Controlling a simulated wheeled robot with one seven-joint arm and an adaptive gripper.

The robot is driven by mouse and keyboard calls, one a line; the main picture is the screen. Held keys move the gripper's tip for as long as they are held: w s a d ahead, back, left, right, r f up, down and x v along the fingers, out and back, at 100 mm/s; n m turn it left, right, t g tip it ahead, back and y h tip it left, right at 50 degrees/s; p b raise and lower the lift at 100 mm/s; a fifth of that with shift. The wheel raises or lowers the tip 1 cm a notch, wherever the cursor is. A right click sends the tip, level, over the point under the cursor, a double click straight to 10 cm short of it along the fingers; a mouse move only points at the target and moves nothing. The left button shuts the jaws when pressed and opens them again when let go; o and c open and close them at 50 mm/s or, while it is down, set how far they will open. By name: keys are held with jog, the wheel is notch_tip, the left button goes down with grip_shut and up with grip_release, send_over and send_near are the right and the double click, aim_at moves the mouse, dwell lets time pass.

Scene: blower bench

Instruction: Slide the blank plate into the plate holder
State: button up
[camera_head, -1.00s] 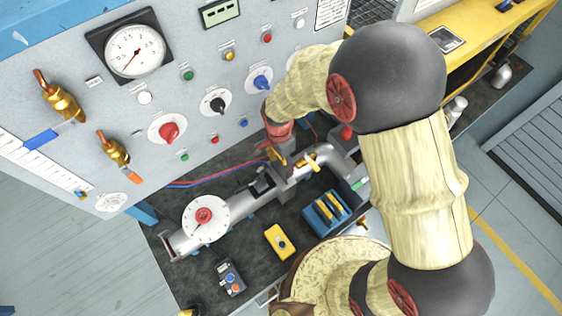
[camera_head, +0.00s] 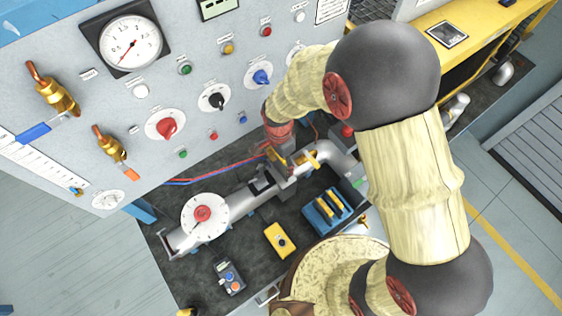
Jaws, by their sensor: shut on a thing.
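My gripper (camera_head: 277,152) is small in the head view, at the pipe beneath the control panel. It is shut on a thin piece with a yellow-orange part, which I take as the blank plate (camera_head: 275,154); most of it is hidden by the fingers. The plate holder seems to be the grey flanged fitting (camera_head: 286,183) in the pipe, just below the gripper. I cannot tell whether the plate is in its slot or above it. A yellow handle (camera_head: 313,158) stands just right of the gripper.
A blue rack (camera_head: 326,212) with yellow-edged pieces stands in front of the pipe. A yellow box (camera_head: 279,240) and a handheld meter (camera_head: 229,277) lie on the dark bench. A white dial (camera_head: 204,214) sits on the pipe's left part. The control panel (camera_head: 215,130) rises close behind.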

aim_at(281, 175)
jog(key=shift+f+b, duration=1.9)
jog(key=shift+f, duration=1.05)
jog(key=shift+w+r+p, duration=0.1)
jog(key=shift+r+p, duration=0.25)
dwell(1.9)
jog(key=shift+f, duration=0.3)
dwell(0.3)
jog(key=shift+r, duration=0.3)
dwell(0.4)
dwell(0.7)
jog(key=shift+f, duration=0.3)
dwell(0.5)
